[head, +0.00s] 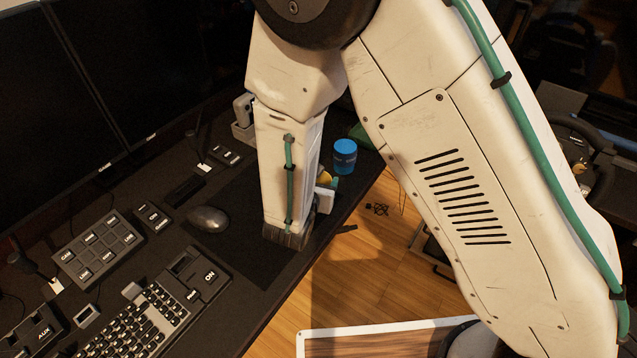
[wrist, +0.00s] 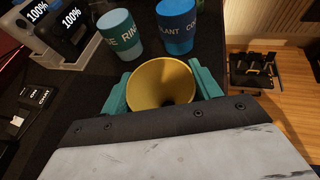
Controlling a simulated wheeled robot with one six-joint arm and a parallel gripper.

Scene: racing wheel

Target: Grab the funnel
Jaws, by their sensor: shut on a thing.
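The funnel (wrist: 160,80) is yellow-gold with a wide round mouth facing up, seen in the wrist view between the teal fingers of my gripper (wrist: 162,92). The fingers are shut on it from both sides. Its lower part is hidden by my gripper body. In the head view my arm hides most of it, and only a small yellow bit of the funnel (head: 325,176) shows beside my wrist near the desk's edge. I cannot tell whether it touches the desk.
A blue cup (wrist: 178,24) and a teal cup (wrist: 120,34) stand just beyond the funnel. A grey bin (wrist: 70,45) with dark batteries is at the upper left. A mouse (head: 208,219), keyboard (head: 150,318) and monitors (head: 150,65) occupy the desk's left. Wooden floor lies right.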

